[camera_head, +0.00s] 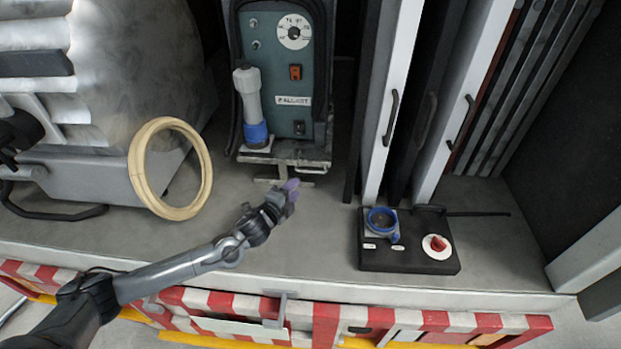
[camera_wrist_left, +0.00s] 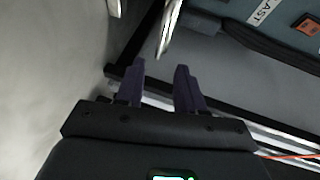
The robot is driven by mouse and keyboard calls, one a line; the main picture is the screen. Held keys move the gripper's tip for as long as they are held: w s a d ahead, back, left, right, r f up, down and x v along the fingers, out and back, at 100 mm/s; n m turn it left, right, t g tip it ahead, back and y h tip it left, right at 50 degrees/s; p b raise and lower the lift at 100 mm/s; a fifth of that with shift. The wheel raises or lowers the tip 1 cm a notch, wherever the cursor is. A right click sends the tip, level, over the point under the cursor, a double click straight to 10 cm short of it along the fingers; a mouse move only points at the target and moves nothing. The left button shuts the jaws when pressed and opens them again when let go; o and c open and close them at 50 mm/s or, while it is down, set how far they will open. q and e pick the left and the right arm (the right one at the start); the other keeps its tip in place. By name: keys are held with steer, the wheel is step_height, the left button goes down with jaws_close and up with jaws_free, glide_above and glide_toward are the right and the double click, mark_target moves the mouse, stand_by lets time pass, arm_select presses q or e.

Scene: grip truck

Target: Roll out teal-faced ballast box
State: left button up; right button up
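The teal-faced ballast box (camera_head: 275,65) stands upright at the back of the truck floor, with a dial, an orange switch and a white label. A metal bar handle (camera_head: 285,180) sticks out low at its front. My left gripper (camera_head: 290,191) is just in front of this handle. In the left wrist view its two purple fingers (camera_wrist_left: 160,75) are apart with nothing between them. A bright metal bar (camera_wrist_left: 169,28) lies just beyond the fingertips, and part of the teal face (camera_wrist_left: 285,10) shows at upper right. My right gripper is not in view.
A cream ring (camera_head: 138,177) leans at the left beside a grey machine. White-edged panels with black handles (camera_head: 393,110) stand to the right. A black control box (camera_head: 400,258) with a red knob lies front right. A red-and-white striped barrier (camera_head: 325,325) runs along the front edge.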

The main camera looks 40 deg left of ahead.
mark_target(311, 172)
arm_select(q)
steer(key=b+x, duration=0.1)
steer(key=x, duration=0.9)
steer(key=shift+w, duration=0.4)
steer(key=shift+c, duration=0.2)
jaws_close()
